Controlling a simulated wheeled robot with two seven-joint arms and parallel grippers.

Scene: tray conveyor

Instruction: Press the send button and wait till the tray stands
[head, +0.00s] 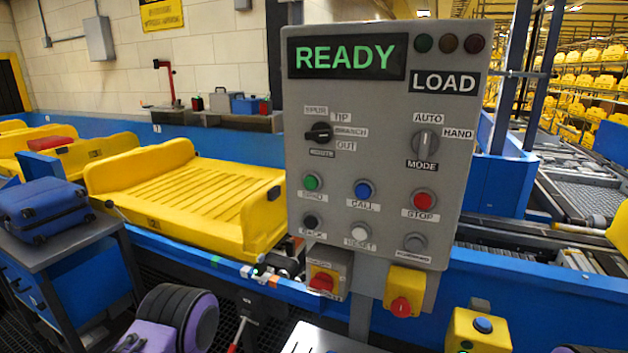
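The green send button (312,182) is on the left of the grey control panel (380,265), above a small label that seems to read SEND. Nothing touches it. The panel's display (347,57) reads READY in green. An empty yellow tray (255,190) with a ribbed floor stands on the conveyor just left of the panel. More yellow trays are behind it at the left, one bearing a red case (51,143). A purple and black part of my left arm shows at the bottom left. Neither gripper's fingertips are in view.
A blue suitcase (42,212) lies on a dark stand (85,236) at the left. The panel also has a blue call button (363,190), a red stop button (424,201) and several knobs. Blue conveyor rails (180,246) run below. The space before the send button is clear.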

